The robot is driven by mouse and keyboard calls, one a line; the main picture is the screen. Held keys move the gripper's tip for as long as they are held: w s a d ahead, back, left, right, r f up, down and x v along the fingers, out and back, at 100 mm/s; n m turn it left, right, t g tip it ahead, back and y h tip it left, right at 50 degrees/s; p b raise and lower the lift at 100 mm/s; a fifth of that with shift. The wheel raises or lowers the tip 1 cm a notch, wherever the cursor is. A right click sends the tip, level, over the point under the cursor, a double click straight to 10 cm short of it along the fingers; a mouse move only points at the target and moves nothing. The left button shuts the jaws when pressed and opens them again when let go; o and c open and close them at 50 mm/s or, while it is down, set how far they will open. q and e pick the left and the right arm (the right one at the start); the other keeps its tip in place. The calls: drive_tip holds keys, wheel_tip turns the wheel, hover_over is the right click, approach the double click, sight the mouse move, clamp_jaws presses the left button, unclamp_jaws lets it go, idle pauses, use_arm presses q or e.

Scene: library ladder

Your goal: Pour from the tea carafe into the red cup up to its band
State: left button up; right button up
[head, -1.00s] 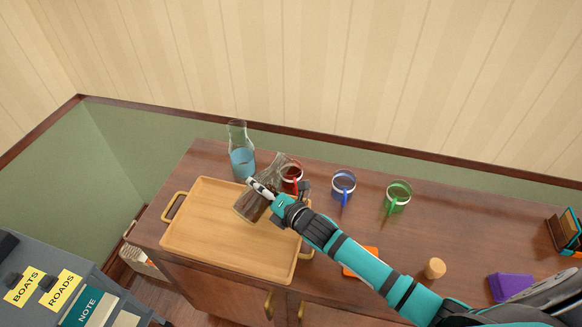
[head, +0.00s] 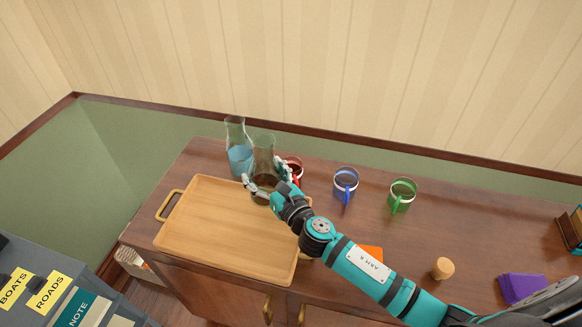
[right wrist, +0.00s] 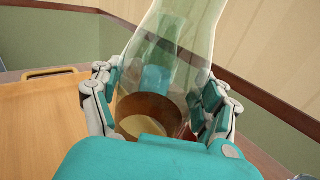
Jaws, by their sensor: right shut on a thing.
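The tea carafe (head: 264,160) is clear glass with brown tea low inside. My right gripper (head: 264,188) is shut on its lower body. The carafe is nearly upright, above or at the tray's back right edge; I cannot tell whether it touches anything below. In the right wrist view the carafe (right wrist: 178,55) stands between both fingers (right wrist: 160,105), with brown liquid in its lower part. The red cup (head: 293,168) is just right of the carafe, partly hidden by the carafe and my gripper; its band and level cannot be made out. My left gripper is not in view.
A carafe of blue liquid (head: 237,152) stands close behind left. A blue cup (head: 345,184) and a green cup (head: 402,194) stand to the right. The wooden tray (head: 215,240) fills the left front.

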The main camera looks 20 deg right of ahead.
sight(268, 164)
drive_tip(key=shift+w+r+n, duration=0.1)
drive_tip(key=shift+r+n, duration=0.3)
drive_tip(key=shift+r, duration=0.05)
drive_tip(key=shift+r+p, duration=0.35)
drive_tip(key=shift+p, duration=0.05)
wheel_tip(268, 164, up, 4)
drive_tip(key=p, duration=0.4)
drive_tip(key=shift+r, duration=0.1)
